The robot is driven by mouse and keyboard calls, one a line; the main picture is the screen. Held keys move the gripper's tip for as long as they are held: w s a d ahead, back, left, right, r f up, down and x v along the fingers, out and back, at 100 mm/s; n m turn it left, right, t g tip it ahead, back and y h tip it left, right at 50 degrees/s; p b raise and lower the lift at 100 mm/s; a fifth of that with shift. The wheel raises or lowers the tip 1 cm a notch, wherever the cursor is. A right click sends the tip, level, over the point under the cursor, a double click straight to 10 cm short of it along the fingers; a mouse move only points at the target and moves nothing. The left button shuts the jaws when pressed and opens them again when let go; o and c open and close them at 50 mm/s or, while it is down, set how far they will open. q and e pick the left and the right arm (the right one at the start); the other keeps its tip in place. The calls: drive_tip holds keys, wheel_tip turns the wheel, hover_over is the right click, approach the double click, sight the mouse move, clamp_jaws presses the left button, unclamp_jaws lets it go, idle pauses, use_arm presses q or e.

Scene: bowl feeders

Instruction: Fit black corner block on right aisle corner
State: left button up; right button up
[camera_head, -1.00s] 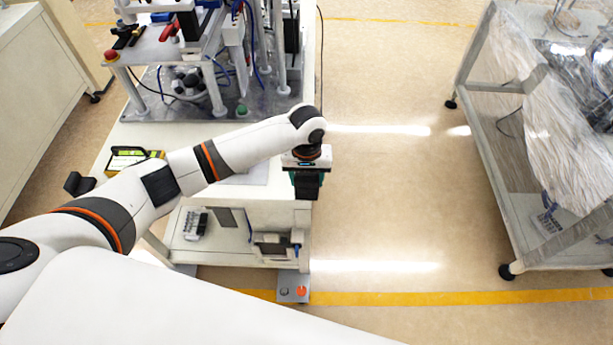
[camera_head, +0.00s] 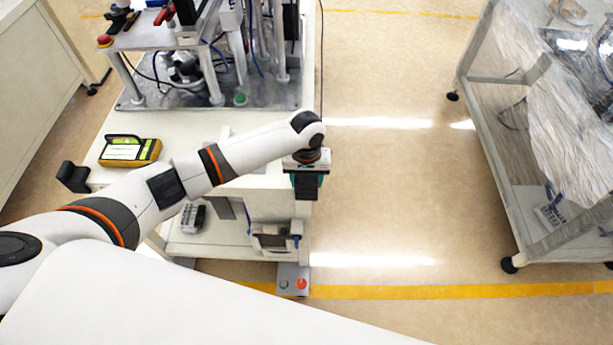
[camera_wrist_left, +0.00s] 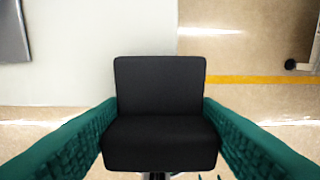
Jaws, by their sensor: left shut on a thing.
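My left gripper (camera_head: 306,183) is shut on a black corner block (camera_head: 306,188). It holds the block at the right front corner of the white table (camera_head: 190,135). In the left wrist view, the block (camera_wrist_left: 160,110) sits between the teal fingers of the left gripper (camera_wrist_left: 160,130). Its upper part overlaps the pale tabletop (camera_wrist_left: 90,70) and the floor beside it. I cannot tell whether the block touches the corner. Another black corner block (camera_head: 73,176) sits at the table's left front corner. My right gripper is not in view.
A yellow-green device (camera_head: 130,151) lies on the table. A machine on a metal base plate (camera_head: 270,95) stands behind it. A lower shelf (camera_head: 215,245) holds parts. A wrapped cart (camera_head: 560,130) stands at right, with clear floor (camera_head: 390,200) between.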

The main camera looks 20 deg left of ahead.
use_arm(q)
drive_tip(key=shift+f, duration=0.2)
idle(0.5)
drive_tip(key=o, duration=1)
drive_tip(key=shift+o, duration=0.2)
drive_tip(key=shift+r, duration=0.15)
wheel_tip(320, 180, up, 12)
drive_tip(key=shift+f, duration=0.25)
